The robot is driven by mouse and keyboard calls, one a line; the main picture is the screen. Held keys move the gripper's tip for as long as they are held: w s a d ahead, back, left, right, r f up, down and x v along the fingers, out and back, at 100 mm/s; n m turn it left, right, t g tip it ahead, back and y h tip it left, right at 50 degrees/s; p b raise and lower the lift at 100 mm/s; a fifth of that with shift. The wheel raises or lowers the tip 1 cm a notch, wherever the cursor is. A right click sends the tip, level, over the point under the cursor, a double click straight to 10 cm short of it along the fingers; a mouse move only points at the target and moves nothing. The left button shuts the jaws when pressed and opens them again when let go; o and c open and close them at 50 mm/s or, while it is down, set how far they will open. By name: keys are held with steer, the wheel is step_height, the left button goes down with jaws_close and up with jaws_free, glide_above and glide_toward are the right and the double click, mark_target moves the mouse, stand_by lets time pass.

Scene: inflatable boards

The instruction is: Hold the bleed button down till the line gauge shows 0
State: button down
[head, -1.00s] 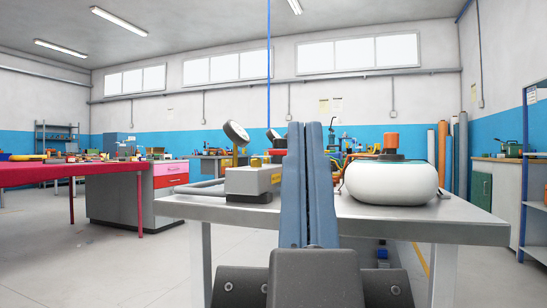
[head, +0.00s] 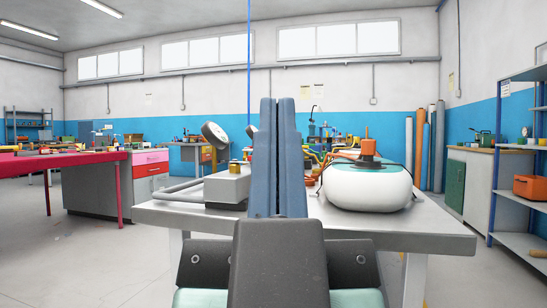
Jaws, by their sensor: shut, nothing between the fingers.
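A grey box unit (head: 226,187) stands on the left part of the light grey table (head: 400,222), with a small brass-coloured part (head: 235,167) on its top. A round gauge (head: 214,135) stands tilted beside it; its face is too small and angled to read. I cannot tell for sure which part is the bleed button. My gripper (head: 279,103) points upward in the middle of the view. Its two blue-grey fingers are together with nothing between them. It hides the middle of the table, and I see no contact with the box unit.
A red-topped table (head: 70,160) is at the left. A shelf rack (head: 510,146) stands at the far right. Grey floor is open on both sides.

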step_height(320, 180, up, 16)
steer(key=p, duration=1.4)
steer(key=shift+r, duration=0.2)
